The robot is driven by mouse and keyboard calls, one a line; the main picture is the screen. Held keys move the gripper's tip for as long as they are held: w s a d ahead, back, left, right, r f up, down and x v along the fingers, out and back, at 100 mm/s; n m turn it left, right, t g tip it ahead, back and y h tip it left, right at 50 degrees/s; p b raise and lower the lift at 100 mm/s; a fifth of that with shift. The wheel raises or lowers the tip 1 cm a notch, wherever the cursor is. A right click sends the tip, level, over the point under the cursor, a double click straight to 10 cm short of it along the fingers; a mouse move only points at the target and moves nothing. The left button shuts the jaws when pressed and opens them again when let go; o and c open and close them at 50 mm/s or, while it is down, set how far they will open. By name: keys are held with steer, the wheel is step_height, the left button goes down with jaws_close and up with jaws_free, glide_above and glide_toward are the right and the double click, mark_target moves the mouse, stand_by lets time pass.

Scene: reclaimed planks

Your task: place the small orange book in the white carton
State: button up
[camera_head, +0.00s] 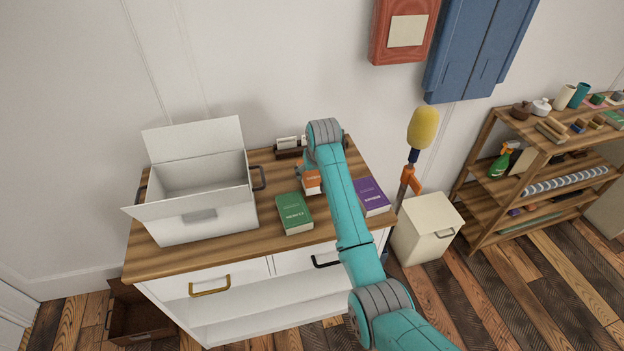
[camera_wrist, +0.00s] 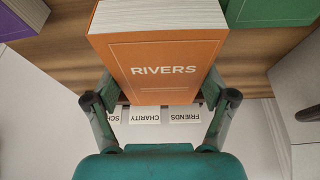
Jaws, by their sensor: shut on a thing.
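The small orange book (camera_head: 312,182), titled RIVERS, is on or just above the wooden top of the cabinet, partly hidden by my arm. In the wrist view the orange book (camera_wrist: 160,65) fills the space between my fingers. My gripper (camera_wrist: 160,98) is shut on it, one finger at each side. I cannot tell whether the book touches the top. The white carton (camera_head: 175,230) stands on the left of the same top, with its flaps open and dark handles at its sides. The part of its inside that I see looks empty.
A green book (camera_head: 294,213) lies between the carton and the orange book. A purple book (camera_head: 370,196) lies to the right. A dark holder with white pieces (camera_head: 289,148) stands at the back. A shelf (camera_head: 540,160) and a cream bin (camera_head: 426,229) stand right of the cabinet.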

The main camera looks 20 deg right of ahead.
mark_target(314, 180)
steer(key=shift+f, duration=1.5)
steer(key=shift+f, duration=0.15)
steer(key=o, duration=1.1)
steer(key=shift+o, duration=0.2)
